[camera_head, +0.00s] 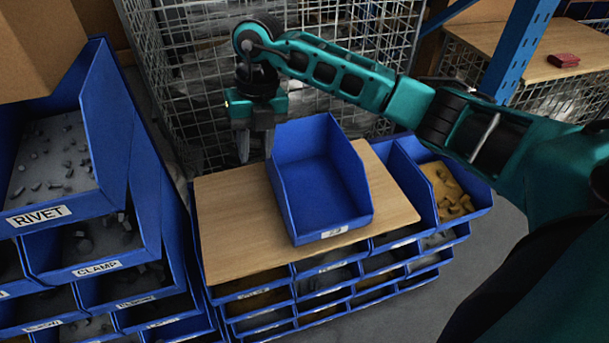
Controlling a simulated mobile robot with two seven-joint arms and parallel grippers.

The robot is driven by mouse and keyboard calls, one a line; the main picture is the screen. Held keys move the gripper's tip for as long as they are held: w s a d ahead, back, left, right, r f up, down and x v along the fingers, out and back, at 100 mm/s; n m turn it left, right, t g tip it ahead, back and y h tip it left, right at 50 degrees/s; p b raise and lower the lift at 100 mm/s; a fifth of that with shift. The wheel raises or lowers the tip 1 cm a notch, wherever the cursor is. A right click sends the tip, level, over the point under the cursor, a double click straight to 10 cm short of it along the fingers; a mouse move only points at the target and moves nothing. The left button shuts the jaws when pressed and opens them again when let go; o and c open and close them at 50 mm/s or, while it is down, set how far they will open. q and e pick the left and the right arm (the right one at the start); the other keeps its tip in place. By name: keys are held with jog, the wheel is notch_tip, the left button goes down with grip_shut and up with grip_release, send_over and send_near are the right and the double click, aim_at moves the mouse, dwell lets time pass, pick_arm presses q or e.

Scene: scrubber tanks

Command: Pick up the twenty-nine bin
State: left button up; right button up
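An empty blue open-front bin (318,185) sits upright on a wooden board (235,225). Its front carries a small white label (335,231) that looks like "29", but the print is too small to be sure. My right gripper (256,152) points down just beyond the bin's back left corner, over the far edge of the board. Its two fingers are apart with nothing seen between them. I cannot tell whether the finger nearer the bin touches its wall. My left gripper is not in view.
Stacked blue bins of parts, labelled RIVET (40,214) and CLAMP (98,269), stand at the left. More blue bins lie below the board, and one with yellow parts (450,190) is at its right. A wire mesh cage (190,70) closes off the back.

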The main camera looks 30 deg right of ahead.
jog(key=w+d+r+h, duration=0.1)
jog(key=w+d+h, duration=0.1)
jog(key=d, duration=0.2)
jog(key=shift+m, duration=0.4)
jog(key=f+b, duration=0.1)
jog(key=f, duration=1.1)
jog(key=shift+d+f+b, duration=0.1)
jog(key=shift+d+b, duration=0.1)
jog(key=shift+b, duration=0.1)
jog(key=shift+c, duration=0.4)
grip_shut()
